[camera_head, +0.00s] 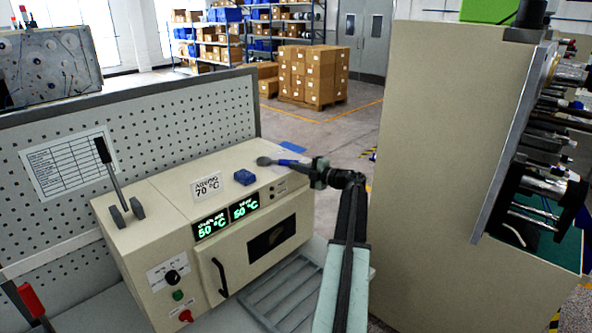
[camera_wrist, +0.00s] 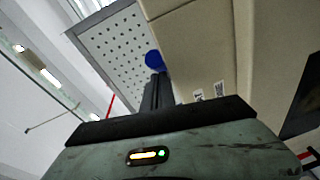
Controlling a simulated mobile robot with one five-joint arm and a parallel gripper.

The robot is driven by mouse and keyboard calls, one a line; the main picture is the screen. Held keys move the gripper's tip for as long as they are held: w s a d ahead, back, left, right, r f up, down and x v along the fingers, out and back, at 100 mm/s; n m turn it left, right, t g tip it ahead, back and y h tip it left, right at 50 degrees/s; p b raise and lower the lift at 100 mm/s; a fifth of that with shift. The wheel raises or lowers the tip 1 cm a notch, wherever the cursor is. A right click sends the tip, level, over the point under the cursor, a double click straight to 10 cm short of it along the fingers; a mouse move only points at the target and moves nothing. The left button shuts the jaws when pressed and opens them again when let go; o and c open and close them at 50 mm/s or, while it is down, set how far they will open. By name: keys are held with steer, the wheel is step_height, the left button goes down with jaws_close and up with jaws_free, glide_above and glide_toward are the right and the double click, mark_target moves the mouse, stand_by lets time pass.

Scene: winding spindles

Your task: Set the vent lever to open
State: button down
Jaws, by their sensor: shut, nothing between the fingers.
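A lever (camera_head: 116,176) with a black grip stands on the left end of the cream oven's (camera_head: 155,208) top. It leans up and to the left, its foot between two dark blocks. No open or closed marking on it is readable. My gripper (camera_head: 290,162) is over the right part of the oven top, well to the right of the lever, shut and empty. A dark rounded piece (camera_head: 265,161) shows at its tip; I cannot tell whether they touch. In the wrist view my gripper (camera_wrist: 156,88) points at a blue piece (camera_wrist: 154,60); the lever is not recognisable there.
A perforated panel (camera_head: 200,112) stands behind. A tall beige cabinet (camera_head: 435,170) stands close on the right. A grey rack (camera_head: 285,292) lies in front.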

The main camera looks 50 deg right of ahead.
steer(key=shift+w+d, duration=0.3)
steer(key=shift+w, duration=0.2)
steer(key=shift+a, duration=0.1)
